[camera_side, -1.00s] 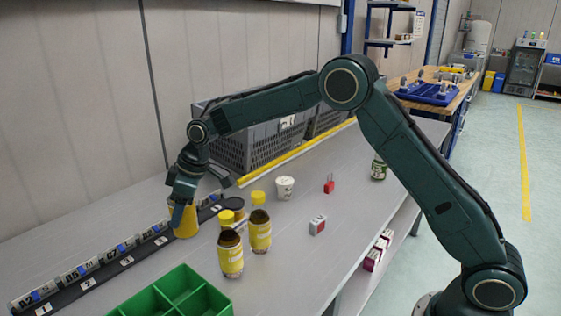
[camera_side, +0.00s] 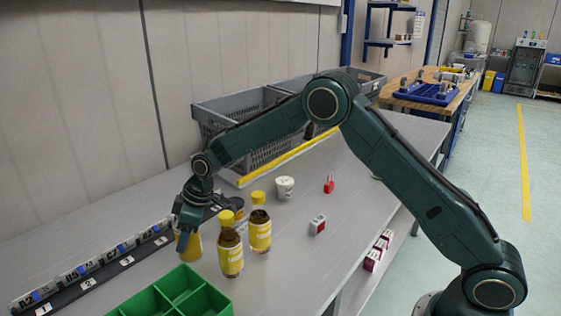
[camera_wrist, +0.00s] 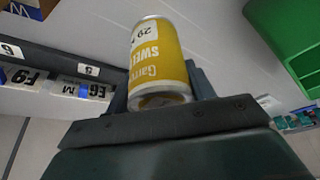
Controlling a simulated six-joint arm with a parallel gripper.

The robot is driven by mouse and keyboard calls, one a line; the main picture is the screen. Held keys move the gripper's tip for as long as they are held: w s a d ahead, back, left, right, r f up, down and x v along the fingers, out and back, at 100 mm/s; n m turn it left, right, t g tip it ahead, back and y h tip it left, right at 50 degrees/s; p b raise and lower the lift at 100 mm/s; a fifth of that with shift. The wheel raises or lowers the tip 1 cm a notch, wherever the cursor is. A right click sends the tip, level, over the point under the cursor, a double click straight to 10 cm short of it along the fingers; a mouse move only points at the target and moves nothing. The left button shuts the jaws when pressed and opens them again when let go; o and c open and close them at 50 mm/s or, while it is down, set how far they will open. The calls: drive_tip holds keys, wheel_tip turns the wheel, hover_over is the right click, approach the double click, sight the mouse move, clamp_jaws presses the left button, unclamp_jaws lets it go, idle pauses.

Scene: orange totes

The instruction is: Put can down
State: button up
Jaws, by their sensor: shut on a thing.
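The can (camera_side: 190,247) is yellow and stands low at the table surface at the left of the side view. I cannot tell whether its base touches the table. In the wrist view the can (camera_wrist: 158,62) shows a yellow label with "SWE" lettering and a silver rim. My gripper (camera_side: 187,236) is shut on the can from above, and its fingers hide part of it. In the wrist view the gripper (camera_wrist: 160,95) shows dark jaws around the can's near end.
Two yellow-capped bottles (camera_side: 230,252) (camera_side: 260,230) stand close to the right of the can. A green divided bin (camera_side: 172,292) is in front. A row of numbered labels (camera_side: 90,268) runs along the left. A white cup (camera_side: 285,187) and grey crates (camera_side: 235,107) are farther back.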

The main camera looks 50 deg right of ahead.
drive_tip(key=shift+f, duration=0.15)
drive_tip(key=o, duration=1.2)
drive_tip(key=shift+v, duration=6.15)
